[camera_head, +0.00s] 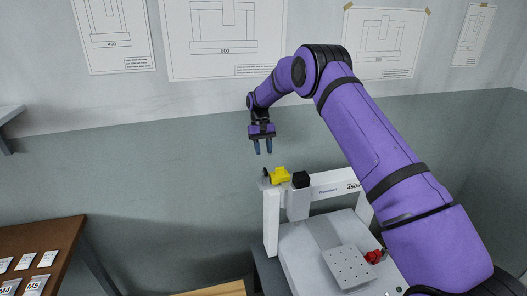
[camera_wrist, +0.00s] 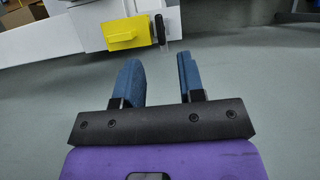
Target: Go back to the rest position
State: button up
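My gripper (camera_head: 263,146) hangs in the air above and a little left of the gantry, with its fingers pointing down. In the wrist view my gripper (camera_wrist: 161,78) has its two blue fingers apart with nothing between them. The white gantry machine (camera_head: 330,183) stands below, with a yellow part (camera_head: 280,175) and a black block (camera_head: 300,179) on its top beam. The yellow part (camera_wrist: 124,34) also shows in the wrist view, beyond the fingertips and apart from them.
A metal plate with holes (camera_head: 348,266) and a red part (camera_head: 374,256) sit on the machine's bed. A brown table (camera_head: 45,240) with labelled cards is at the lower left. Drawings (camera_head: 224,35) hang on the wall behind. The space left of the gantry is clear.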

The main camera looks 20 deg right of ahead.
jog(key=shift+r, duration=0.15)
jog(key=s+d+r+t, duration=0.1)
jog(key=s+r+t, duration=0.1)
jog(key=s+r, duration=0.75)
jog(key=s+d+r+t, duration=0.15)
jog(key=s+r, duration=0.25)
jog(key=r, duration=1.1)
jog(key=s+d+r+t, duration=0.2)
jog(key=s+r, duration=0.7)
jog(key=s, duration=0.5)
jog(key=s+d+f+t, duration=0.1)
jog(key=s+t, duration=0.1)
jog(key=s, duration=1)
jog(key=s+d+f+t, duration=0.1)
jog(key=s+t, duration=0.1)
jog(key=s, duration=1)
jog(key=shift+s+f, duration=0.25)
jog(key=shift+f, duration=0.1)
